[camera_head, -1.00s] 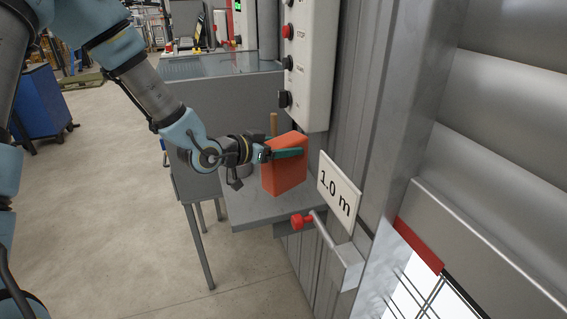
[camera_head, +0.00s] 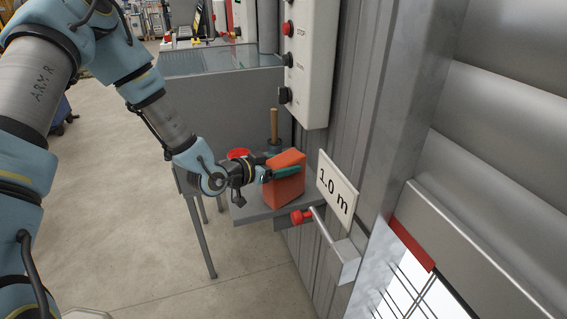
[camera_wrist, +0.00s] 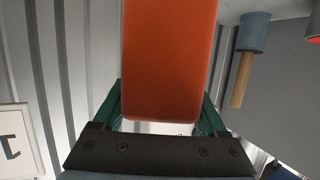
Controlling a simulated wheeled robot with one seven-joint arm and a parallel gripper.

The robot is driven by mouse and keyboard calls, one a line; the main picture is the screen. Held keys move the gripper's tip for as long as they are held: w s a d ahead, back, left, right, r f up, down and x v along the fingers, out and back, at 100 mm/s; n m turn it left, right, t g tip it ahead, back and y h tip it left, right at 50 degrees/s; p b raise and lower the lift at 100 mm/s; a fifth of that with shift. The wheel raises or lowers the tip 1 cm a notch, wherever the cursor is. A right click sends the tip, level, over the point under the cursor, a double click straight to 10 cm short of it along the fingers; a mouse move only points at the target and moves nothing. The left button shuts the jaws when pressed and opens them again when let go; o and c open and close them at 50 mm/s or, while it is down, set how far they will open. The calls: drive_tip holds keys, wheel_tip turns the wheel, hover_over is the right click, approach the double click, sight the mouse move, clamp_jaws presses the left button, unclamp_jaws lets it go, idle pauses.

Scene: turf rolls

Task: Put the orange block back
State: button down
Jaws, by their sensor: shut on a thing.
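The orange block (camera_head: 288,184) is upright and slightly tilted, above or on the small grey shelf (camera_head: 249,214) beside the ribbed metal wall. I cannot tell whether its bottom touches the shelf. My gripper (camera_head: 284,172) is shut on the block, its green fingers on either side of it. In the wrist view the orange block (camera_wrist: 168,60) fills the upper middle, between the green fingers of my gripper (camera_wrist: 162,108). The fingers hide part of the block.
A wooden-handled tool (camera_head: 274,125) and a red round thing (camera_head: 238,154) stand behind the block. A white sign reading 1.0 m (camera_head: 337,190) and a red-knobbed lever (camera_head: 302,216) are close on the right. A control box (camera_head: 308,65) hangs above.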

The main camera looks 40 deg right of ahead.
drive_tip(key=shift+f, duration=0.15)
unclamp_jaws()
